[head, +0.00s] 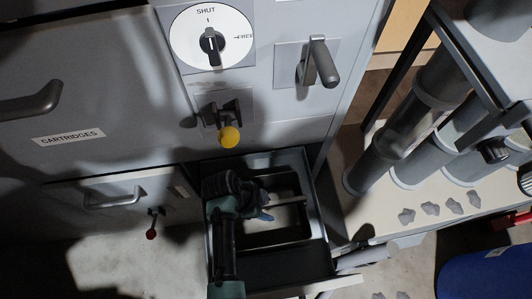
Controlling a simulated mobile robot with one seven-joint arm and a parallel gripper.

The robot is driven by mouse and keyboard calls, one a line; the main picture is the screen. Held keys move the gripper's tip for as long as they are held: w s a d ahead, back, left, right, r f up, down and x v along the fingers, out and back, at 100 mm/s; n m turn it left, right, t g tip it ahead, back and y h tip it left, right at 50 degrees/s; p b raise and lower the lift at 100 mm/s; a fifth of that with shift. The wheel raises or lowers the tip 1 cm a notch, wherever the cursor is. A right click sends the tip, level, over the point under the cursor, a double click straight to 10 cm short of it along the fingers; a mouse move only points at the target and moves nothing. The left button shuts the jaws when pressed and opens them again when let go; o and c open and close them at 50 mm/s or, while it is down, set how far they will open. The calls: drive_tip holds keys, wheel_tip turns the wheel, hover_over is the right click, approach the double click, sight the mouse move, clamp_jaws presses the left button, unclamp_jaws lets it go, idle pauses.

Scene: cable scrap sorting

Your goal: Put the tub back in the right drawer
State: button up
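The right drawer (318,255) is pulled open below the grey cabinet. A tub (285,240) with a pale rim and a dark hollow is inside the drawer's walls; a light bar crosses its upper part. My gripper (264,212) is over the tub's upper left part, at or very near the light bar. My dark and teal arm hides the tub's left side and part of the drawer. The fingers are small and shadowed, so I cannot tell whether they hold the tub, or whether the tub rests on the drawer floor.
The left drawer (110,200) is shut, with a red-knobbed lever (151,233). A yellow-knobbed lever (229,138), a dial (211,40) and a handle (318,62) are above the open drawer. Grey tubes (405,120) stand in a rack at right, near several grey scraps (430,209) and a blue container (490,275).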

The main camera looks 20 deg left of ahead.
drive_tip(key=p+v, duration=0.3)
drive_tip(key=v, duration=1)
drive_tip(key=shift+p, duration=0.4)
drive_tip(key=shift+d, duration=0.1)
